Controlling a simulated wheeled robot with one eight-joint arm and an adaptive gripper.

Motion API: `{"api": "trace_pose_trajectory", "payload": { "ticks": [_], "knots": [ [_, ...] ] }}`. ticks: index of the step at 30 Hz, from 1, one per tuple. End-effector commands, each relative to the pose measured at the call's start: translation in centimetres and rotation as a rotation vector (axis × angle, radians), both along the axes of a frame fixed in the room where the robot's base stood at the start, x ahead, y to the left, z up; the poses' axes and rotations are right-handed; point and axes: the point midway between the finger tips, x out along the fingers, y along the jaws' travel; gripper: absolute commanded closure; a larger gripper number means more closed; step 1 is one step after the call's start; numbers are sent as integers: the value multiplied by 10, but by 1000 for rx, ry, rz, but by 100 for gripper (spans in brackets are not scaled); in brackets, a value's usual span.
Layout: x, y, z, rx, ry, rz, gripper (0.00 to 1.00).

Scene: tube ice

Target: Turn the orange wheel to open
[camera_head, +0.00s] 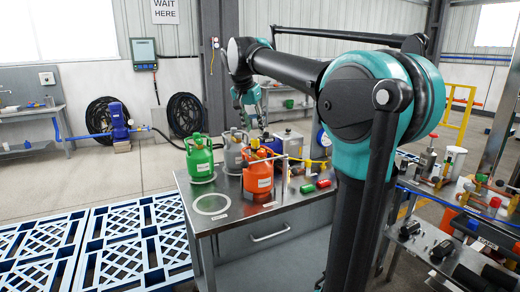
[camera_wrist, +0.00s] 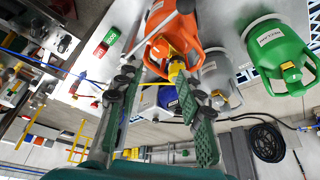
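The wheel's outline is hard to tell from the orange collar there. My gripper (camera_wrist: 160,86) is open, its two dark green fingers on either side of the yellow fitting in that view. I cannot tell whether they touch anything. In the head view my gripper (camera_head: 250,122) is small, above and behind the orange cylinder.
A green cylinder (camera_head: 199,158) and a grey cylinder (camera_head: 233,156) stand close by on the table (camera_head: 225,222). Small red (camera_head: 323,184) and green (camera_head: 307,188) pieces lie to the right. Blue pallets (camera_head: 130,240) cover the floor at left. A cluttered bench (camera_head: 470,195) is at right.

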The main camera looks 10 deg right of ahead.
Motion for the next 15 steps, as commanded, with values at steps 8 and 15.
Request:
{"api": "trace_pose_trajectory", "payload": {
  "ticks": [8,15],
  "knots": [
    [17,-14,-52,0,0,-1,63],
    [28,-22,-85,0,0,-1,63]
  ]
}}
